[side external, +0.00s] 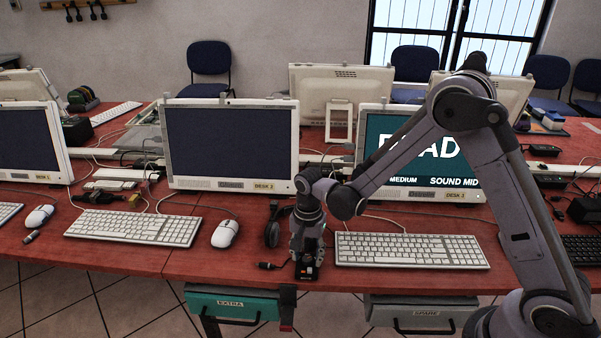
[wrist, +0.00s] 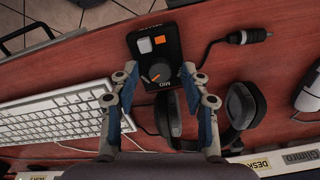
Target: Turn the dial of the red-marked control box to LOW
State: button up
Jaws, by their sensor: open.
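The control box (wrist: 152,41) is black, with a white button, an orange button and a round dial (wrist: 158,72) carrying an orange pointer. The word MID is printed beside the dial. In the side view the box (side external: 306,274) sits at the table's front edge, with a small orange-red mark on it. My gripper (wrist: 159,72) is open, pointing down, its two blue-grey fingers on either side of the dial. Whether the fingers touch the dial cannot be told. In the side view my gripper (side external: 307,250) is directly above the box and hides part of it.
Black headphones (wrist: 238,108) lie close beside the box. A white keyboard (side external: 410,250) is to its right in the side view. A cable with a plug (wrist: 250,36) runs by the box. The monitor (side external: 436,182), partly hidden by my arm, shows MEDIUM and SOUND MID.

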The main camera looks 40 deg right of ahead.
grip_shut()
jog(key=shift+n, duration=0.3)
jog(key=n, duration=0.3)
jog(key=shift+n, duration=0.3)
jog(key=n, duration=0.3)
jog(key=shift+n, duration=0.3)
jog(key=n, duration=0.3)
jog(key=shift+n, duration=2.2)
